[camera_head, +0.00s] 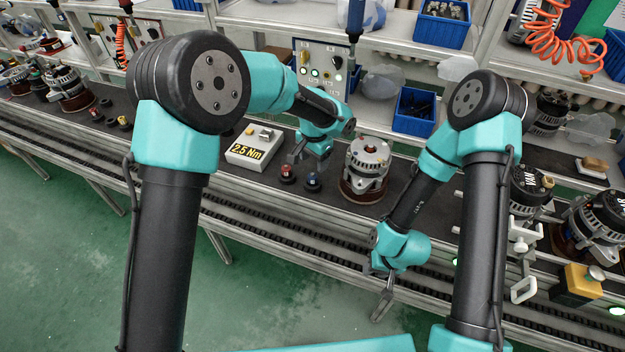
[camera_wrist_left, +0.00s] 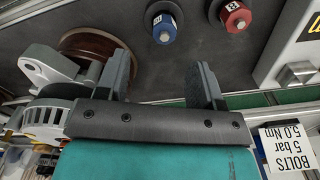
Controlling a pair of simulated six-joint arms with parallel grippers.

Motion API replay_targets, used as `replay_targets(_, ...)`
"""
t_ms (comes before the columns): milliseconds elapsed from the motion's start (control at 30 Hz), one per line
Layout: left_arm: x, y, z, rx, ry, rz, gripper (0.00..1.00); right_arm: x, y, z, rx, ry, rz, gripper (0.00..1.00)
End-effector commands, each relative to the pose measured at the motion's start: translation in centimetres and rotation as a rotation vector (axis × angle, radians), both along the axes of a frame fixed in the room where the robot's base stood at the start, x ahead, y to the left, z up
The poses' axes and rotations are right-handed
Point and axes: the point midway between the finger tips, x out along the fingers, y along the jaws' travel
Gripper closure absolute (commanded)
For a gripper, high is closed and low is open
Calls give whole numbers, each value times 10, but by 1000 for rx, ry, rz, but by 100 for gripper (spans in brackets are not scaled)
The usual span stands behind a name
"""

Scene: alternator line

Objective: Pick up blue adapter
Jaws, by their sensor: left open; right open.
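The blue adapter (camera_head: 313,182) stands on the dark work surface between the red adapter (camera_head: 287,173) and the alternator (camera_head: 367,165). In the left wrist view the blue adapter (camera_wrist_left: 164,29) lies beyond the gap between my open, empty left fingers (camera_wrist_left: 163,80), with the red adapter (camera_wrist_left: 236,19) to its right. In the head view my left gripper (camera_head: 296,157) is above and close to the two adapters, apart from them as far as I can see. My right gripper (camera_head: 383,302) hangs empty in front of the line's near edge, away from the adapters.
A box reading 2.5 Nm (camera_head: 254,147) stands left of the adapters. The alternator stands close on their right and also shows in the wrist view (camera_wrist_left: 62,98). A blue bin (camera_head: 413,110) is behind. More alternators stand at the right (camera_head: 592,222).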

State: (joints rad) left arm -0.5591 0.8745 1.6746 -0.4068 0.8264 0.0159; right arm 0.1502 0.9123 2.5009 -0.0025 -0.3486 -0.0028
Motion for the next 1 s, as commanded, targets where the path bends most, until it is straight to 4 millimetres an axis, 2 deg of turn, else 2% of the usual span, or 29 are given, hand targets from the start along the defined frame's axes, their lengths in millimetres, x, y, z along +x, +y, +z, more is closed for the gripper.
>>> replay_targets(100,0,0,-17,1,2,0,39,0,0,0,0,0,0,57)
replay_targets(200,0,0,-23,-1,1,0,39,0,0,0,0,0,0,57)
replay_targets(633,0,1,-29,0,1,0,39,0,0,0,0,0,0,57)
replay_targets(1000,3,4,-72,0,1,0,39,0,0,0,0,0,0,57)
